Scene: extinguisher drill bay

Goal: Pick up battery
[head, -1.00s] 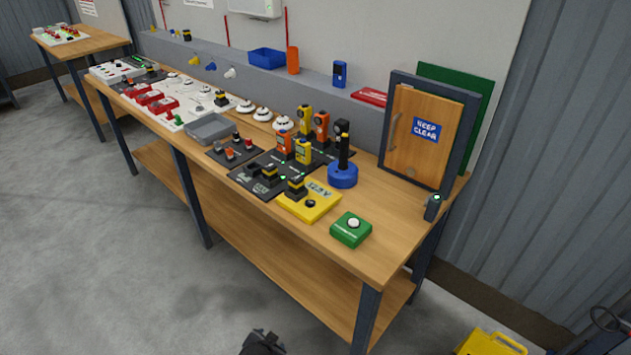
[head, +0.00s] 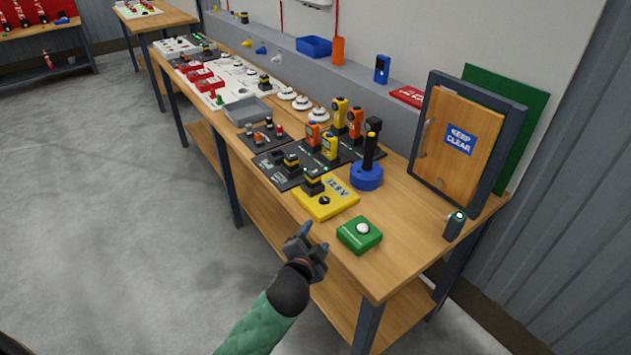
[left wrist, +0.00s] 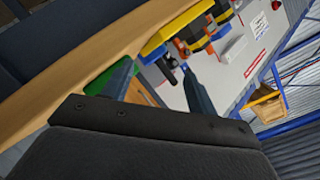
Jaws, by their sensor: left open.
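A black-and-yellow battery (head: 314,181) stands upright on a yellow block marked with a voltage (head: 328,201) near the bench's front edge. A similar black-and-yellow pack (head: 291,163) stands behind it on a black charging mat (head: 262,168). I cannot tell which one the task means. My left gripper (head: 315,238) is open and empty, just off the bench edge, below the yellow block and left of the green button box. In the left wrist view, its fingers (left wrist: 160,88) are spread, with the yellow block (left wrist: 172,30) and black-and-yellow pack (left wrist: 203,38) beyond them. My right gripper is not in view.
The green button box (head: 360,235) sits right of the yellow block. A blue round base with a black post (head: 367,175) stands behind. Orange and yellow handheld devices (head: 330,146) crowd the mats. Bare bench top (head: 408,236) lies right of the green box.

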